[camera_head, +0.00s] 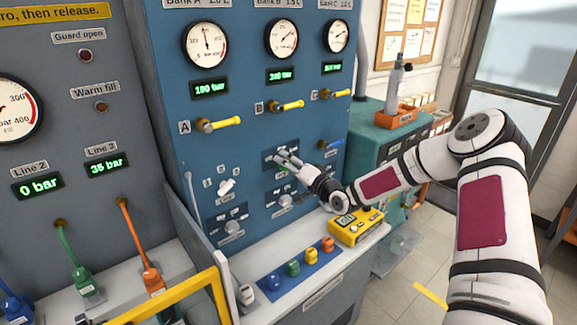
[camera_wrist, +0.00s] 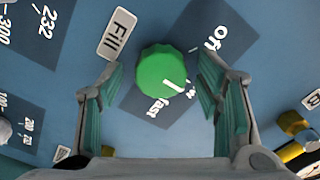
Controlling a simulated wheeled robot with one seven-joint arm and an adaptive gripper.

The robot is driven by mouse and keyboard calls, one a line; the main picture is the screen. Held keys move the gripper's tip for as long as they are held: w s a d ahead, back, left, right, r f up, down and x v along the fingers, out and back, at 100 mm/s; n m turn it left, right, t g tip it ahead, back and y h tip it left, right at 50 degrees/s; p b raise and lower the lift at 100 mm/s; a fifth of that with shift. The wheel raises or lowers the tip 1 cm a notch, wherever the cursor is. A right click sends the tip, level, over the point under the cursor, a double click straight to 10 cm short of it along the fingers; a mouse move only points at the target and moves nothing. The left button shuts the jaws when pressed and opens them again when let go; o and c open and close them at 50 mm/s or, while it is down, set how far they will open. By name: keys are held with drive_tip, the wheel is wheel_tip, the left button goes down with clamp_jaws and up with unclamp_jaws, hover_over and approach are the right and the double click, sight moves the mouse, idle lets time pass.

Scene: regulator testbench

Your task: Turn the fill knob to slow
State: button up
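The fill knob (camera_wrist: 163,77) is a green, scalloped round knob under the "Fill" label (camera_wrist: 117,33) in the wrist view. Its white pointer line aims to the lower right, toward the side with the "Off" and "fast" lettering. A small marking between those two words is partly covered by a finger, so I cannot tell the exact setting. My gripper (camera_wrist: 160,68) is open, with one finger on each side of the knob and gaps visible at both sides. In the head view my gripper (camera_head: 287,158) is at the blue panel and hides the knob.
Yellow lever handles (camera_head: 222,124) stick out above the gripper, and a blue lever (camera_head: 332,144) sits just right. Another knob (camera_head: 286,200) is below.

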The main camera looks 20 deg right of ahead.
drive_tip(key=v, duration=1.2)
idle(0.4)
